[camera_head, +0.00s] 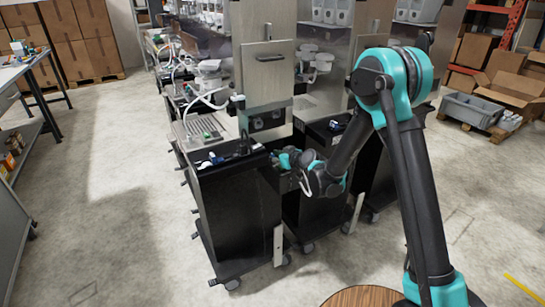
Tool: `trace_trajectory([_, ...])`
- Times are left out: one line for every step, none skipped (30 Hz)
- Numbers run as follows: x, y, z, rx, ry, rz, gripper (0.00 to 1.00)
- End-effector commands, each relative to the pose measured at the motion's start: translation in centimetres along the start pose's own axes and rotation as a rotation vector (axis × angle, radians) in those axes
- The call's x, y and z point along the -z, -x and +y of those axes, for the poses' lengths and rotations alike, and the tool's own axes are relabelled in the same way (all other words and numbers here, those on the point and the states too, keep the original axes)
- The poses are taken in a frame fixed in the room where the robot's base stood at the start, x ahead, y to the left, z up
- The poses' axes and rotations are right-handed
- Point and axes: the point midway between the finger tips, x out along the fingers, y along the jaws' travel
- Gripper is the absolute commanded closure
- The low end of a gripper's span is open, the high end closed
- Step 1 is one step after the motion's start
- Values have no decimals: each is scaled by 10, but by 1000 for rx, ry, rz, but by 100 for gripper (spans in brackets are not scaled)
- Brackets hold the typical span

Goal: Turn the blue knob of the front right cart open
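The nearest black cart (238,215) stands in the middle of the view. Its top bears small blue and white parts (213,160) and a dark upright fitting. A second black cart (325,214) stands to its right, partly hidden by my arm. A small blue part (334,125) shows on top farther right; I cannot tell whether either blue part is the knob. My gripper (284,160) is at the right edge of the nearest cart's top. Its fingers are too small and dark to tell open from shut, and I cannot tell whether they touch anything.
A tall steel dispenser panel (265,75) with a handle rises behind the nearest cart. White hoses and a drip tray (205,130) are to its left. A workbench (22,70) is far left. A grey crate (470,110) and cardboard boxes are at right. The left floor is clear.

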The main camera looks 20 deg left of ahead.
Motion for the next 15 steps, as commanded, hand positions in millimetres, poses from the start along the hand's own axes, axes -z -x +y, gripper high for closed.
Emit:
trace_trajectory([0, -1, 0, 0, 0, 0, 56])
trace_trajectory([0, -1, 0, 0, 0, 0, 56])
trace_trajectory([0, -1, 0, 0, 0, 0, 56])
trace_trajectory([0, -1, 0, 0, 0, 0, 56])
trace_trajectory([0, -1, 0, 0, 0, 0, 56])
trace_trajectory([0, -1, 0, 0, 0, 0, 56])
trace_trajectory([0, -1, 0, 0, 0, 0, 56])
trace_trajectory([0, -1, 0, 0, 0, 0, 59])
trace_trajectory([0, -1, 0, 0, 0, 0, 64])
trace_trajectory([0, -1, 0, 0, 0, 0, 68])
trace_trajectory([0, -1, 0, 0, 0, 0, 72])
trace_trajectory([0, -1, 0, 0, 0, 0, 77])
trace_trajectory([0, 0, 0, 0, 0, 0, 80])
trace_trajectory([0, 0, 0, 0, 0, 0, 84])
trace_trajectory([0, 0, 0, 0, 0, 0, 89])
